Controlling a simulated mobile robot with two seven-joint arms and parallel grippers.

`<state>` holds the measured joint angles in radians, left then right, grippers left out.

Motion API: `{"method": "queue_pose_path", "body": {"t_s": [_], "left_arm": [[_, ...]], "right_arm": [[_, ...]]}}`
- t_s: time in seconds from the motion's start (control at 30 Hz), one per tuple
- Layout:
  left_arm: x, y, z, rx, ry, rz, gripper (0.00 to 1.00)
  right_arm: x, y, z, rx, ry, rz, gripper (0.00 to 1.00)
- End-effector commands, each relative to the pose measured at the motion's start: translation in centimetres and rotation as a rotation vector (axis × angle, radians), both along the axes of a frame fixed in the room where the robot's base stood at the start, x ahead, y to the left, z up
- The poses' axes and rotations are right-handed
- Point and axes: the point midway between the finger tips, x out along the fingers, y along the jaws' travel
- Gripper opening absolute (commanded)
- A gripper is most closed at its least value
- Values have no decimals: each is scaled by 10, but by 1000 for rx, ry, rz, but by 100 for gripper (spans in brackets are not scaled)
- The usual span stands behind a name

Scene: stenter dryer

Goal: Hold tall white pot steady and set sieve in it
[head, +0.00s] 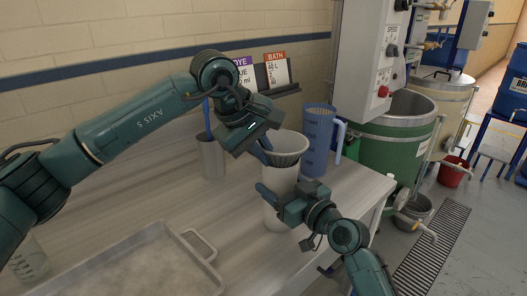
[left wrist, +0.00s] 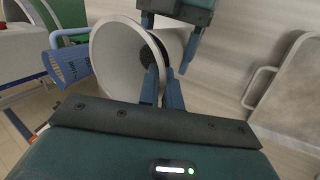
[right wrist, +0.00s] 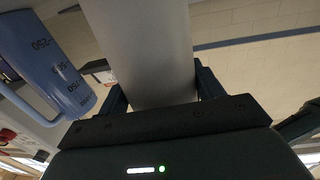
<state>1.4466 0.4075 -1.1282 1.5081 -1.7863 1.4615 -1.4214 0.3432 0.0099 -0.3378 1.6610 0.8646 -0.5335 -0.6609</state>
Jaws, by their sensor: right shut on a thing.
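The tall white pot (head: 279,213) stands upright on the bench. The grey, funnel-shaped sieve (head: 287,146) is at the pot's mouth, its wide rim up; I cannot tell whether it is fully seated. The left wrist view shows its wide cone (left wrist: 115,62) and dark mesh. My left gripper (head: 264,146) is at the sieve's near-left rim, with its fingers (left wrist: 162,88) close together, astride the rim; their grip on it is unclear. My right gripper (head: 278,197) is shut on the pot's side, and the pot's pale wall (right wrist: 140,55) fills the space between its fingers.
A blue measuring jug (head: 317,140) stands just behind the pot at right. A grey metal beaker (head: 211,157) holding a blue tool is behind at left. A shallow tray (head: 125,270) lies in front at left. A green vat (head: 395,150) stands beyond the bench's right end.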

Motion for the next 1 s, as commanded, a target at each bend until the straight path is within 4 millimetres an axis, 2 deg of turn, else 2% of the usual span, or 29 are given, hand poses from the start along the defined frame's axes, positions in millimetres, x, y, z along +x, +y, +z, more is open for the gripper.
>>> {"method": "queue_pose_path", "body": {"t_s": [0.03, 0.2, 0.53, 0.67, 1.0], "left_arm": [[-2, 2, -17, 21, 27, 2, 16], [-2, 2, -17, 22, 28, 2, 29], [-4, 4, -12, 22, 29, 2, 29], [-9, 10, 5, 19, 23, 1, 29], [-29, 34, 78, 2, -2, 1, 29]], "right_arm": [[-2, 3, 4, 8, -9, 7, 43], [-2, 3, 4, 9, -9, 7, 43], [-1, 2, 5, 11, -9, 3, 43], [0, 1, 4, 12, -8, 0, 43], [0, 1, 2, 5, -4, 2, 43]]}}
